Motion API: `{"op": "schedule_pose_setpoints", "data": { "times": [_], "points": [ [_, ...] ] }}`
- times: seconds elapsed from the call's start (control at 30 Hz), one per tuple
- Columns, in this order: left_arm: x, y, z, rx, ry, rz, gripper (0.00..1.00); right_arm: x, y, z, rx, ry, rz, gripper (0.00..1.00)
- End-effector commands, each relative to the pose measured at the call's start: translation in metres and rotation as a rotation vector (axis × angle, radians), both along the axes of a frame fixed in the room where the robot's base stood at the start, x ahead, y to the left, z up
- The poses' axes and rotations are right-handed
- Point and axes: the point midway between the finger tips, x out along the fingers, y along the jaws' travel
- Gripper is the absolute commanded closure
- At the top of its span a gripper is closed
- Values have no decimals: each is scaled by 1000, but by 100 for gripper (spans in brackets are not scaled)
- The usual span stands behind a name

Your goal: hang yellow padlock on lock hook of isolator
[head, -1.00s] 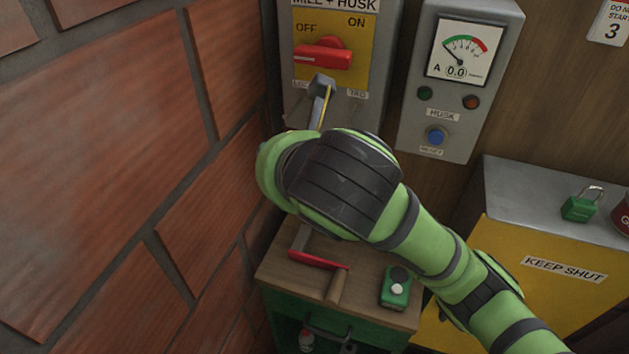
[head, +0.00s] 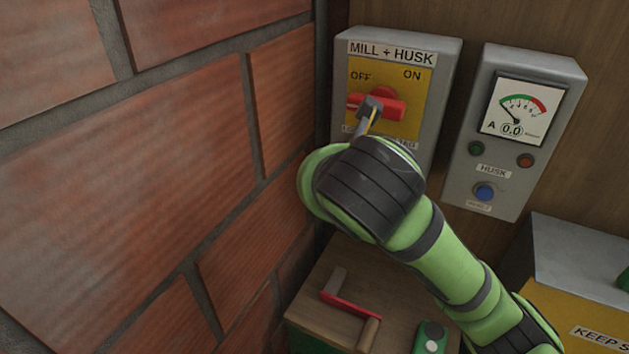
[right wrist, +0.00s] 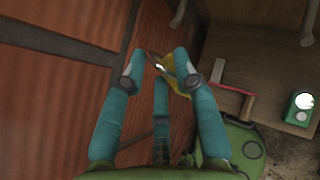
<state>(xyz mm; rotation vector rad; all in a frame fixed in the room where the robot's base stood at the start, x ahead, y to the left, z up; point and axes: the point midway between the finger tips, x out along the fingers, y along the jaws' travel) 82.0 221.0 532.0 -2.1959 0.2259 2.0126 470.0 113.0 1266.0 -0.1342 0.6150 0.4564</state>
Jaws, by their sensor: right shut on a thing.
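The isolator (head: 440,62) is a grey box labelled MILL + HUSK, with a yellow plate and a red handle (head: 393,108) lying roughly level. Its lock hook is hidden behind my right arm in the head view. My right gripper (right wrist: 163,64) is shut on the yellow padlock (right wrist: 179,85), which shows between the teal fingertips in the right wrist view, its shackle partly visible. In the head view a grey gripper part with a yellow strip (head: 374,115) overlaps the handle's lower edge; the padlock's body is mostly hidden there. My left gripper is not in view.
A brick wall (head: 130,180) stands close on the left. A grey meter box (head: 532,150) is to the right. Two grey prongs (right wrist: 178,14) (right wrist: 307,28) show in the right wrist view.

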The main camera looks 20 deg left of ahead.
Motion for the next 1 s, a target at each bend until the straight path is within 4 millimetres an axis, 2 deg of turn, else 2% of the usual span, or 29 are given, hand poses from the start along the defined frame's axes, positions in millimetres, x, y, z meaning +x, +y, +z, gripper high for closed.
{"op": "schedule_pose_setpoints", "data": {
  "times": [0.67,0.8,1.0],
  "points": [
    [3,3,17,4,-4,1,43,41,-8,-2,0,0,-1,100],
    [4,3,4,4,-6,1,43,47,-10,-11,-1,-2,-1,100],
    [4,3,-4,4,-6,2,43,52,-11,-13,0,-3,0,100]
  ]
}}
